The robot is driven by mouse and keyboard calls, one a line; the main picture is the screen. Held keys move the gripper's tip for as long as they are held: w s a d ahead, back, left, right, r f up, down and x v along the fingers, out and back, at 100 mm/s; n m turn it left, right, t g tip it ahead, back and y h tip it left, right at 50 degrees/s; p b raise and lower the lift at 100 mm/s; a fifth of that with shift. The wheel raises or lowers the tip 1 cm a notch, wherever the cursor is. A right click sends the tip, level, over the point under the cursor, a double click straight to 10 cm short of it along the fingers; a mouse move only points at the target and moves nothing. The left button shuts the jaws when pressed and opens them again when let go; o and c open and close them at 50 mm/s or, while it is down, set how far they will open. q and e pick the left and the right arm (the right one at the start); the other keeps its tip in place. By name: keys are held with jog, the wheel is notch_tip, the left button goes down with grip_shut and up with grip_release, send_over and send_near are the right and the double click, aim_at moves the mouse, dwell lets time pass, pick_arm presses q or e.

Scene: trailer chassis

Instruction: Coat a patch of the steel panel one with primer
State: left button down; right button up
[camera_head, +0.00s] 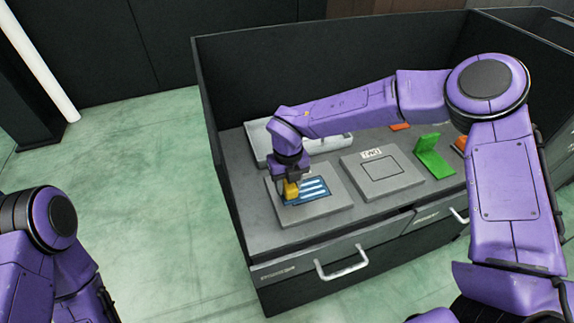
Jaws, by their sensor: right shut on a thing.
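My right gripper (291,181) is shut on a small yellow block-like tool (291,191). It holds the tool low over the left part of a dark blue patch (307,197) with several pale stripes. The patch lies on a flat grey steel panel (337,204) on the bench. I cannot tell whether the tool touches the panel. The gripper and wrist hide part of the panel's far left side, and no label on it is visible. A second grey panel (409,179) to the right has a bare outlined square and a white label (371,154). My left gripper is out of view.
A pale grey tray (258,141) stands behind the panel. A green angled piece (434,157) and orange pieces (400,126) are at the right. Dark walls (222,90) bound the bench (250,211) at the back and left. Drawers with handles (342,266) face the front.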

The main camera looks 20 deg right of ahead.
notch_tip(320, 180, up, 4)
jog(key=shift+f+p, duration=0.2)
jog(key=shift+p, duration=0.75)
notch_tip(320, 180, up, 4)
jog(key=p, duration=0.3)
jog(key=shift+f, duration=0.2)
